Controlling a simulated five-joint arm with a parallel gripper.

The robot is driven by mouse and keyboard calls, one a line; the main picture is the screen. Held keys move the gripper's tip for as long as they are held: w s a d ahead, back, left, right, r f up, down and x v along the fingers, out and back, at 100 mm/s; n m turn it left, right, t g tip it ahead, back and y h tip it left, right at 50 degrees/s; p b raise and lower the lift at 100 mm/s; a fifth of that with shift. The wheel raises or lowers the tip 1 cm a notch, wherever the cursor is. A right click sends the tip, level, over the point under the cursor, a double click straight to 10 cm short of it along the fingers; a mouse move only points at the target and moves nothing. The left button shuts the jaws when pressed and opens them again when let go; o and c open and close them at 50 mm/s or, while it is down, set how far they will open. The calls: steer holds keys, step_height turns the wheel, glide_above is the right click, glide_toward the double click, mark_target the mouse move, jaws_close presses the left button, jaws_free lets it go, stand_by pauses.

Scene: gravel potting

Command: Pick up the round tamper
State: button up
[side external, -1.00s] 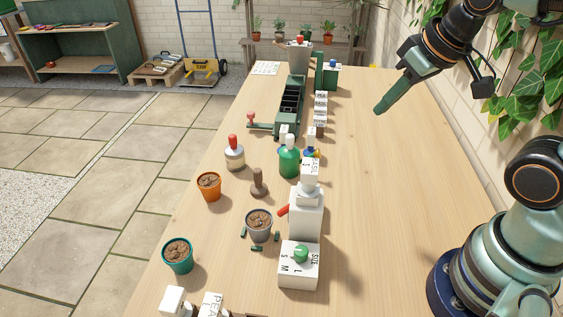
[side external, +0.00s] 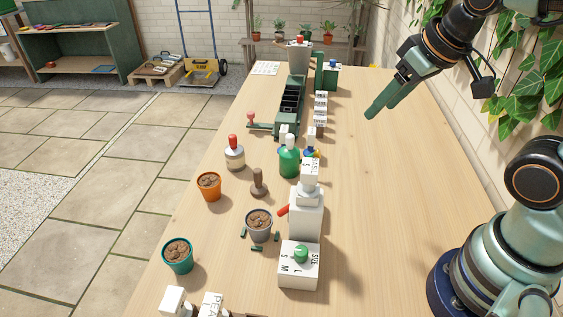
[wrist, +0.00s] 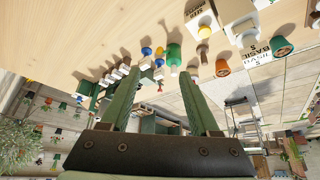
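The round tamper (side external: 258,184) is a small brown upright piece with a knobbed handle and a wider round foot. It stands on the wooden table, just behind the grey pot of soil (side external: 259,224) and to the right of the orange pot (side external: 209,186). My gripper (side external: 369,112) is high over the right part of the table, well apart from the tamper. In the wrist view its two green fingers (wrist: 158,76) stand apart with nothing between them.
A green bottle (side external: 289,160) and a red-topped jar (side external: 235,155) stand behind the tamper. White boxes (side external: 298,265) stand to its front right. A green pot (side external: 177,256) is at the front left. The table's right side (side external: 400,190) is clear.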

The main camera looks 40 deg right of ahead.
steer(key=n+g, duration=0.6)
steer(key=n, duration=1.2)
glide_above(257, 170)
steer(key=f, duration=1.5)
steer(key=shift+s+d+f, duration=0.1)
steer(key=shift+s+f, duration=0.1)
steer(key=shift+f, duration=0.15)
steer(key=shift+t, duration=0.3)
steer(key=shift+w+f, duration=0.15)
steer(key=shift+f, duration=1.3)
steer(key=shift+w+f, duration=0.1)
steer(key=shift+f, duration=1.3)
jaws_close()
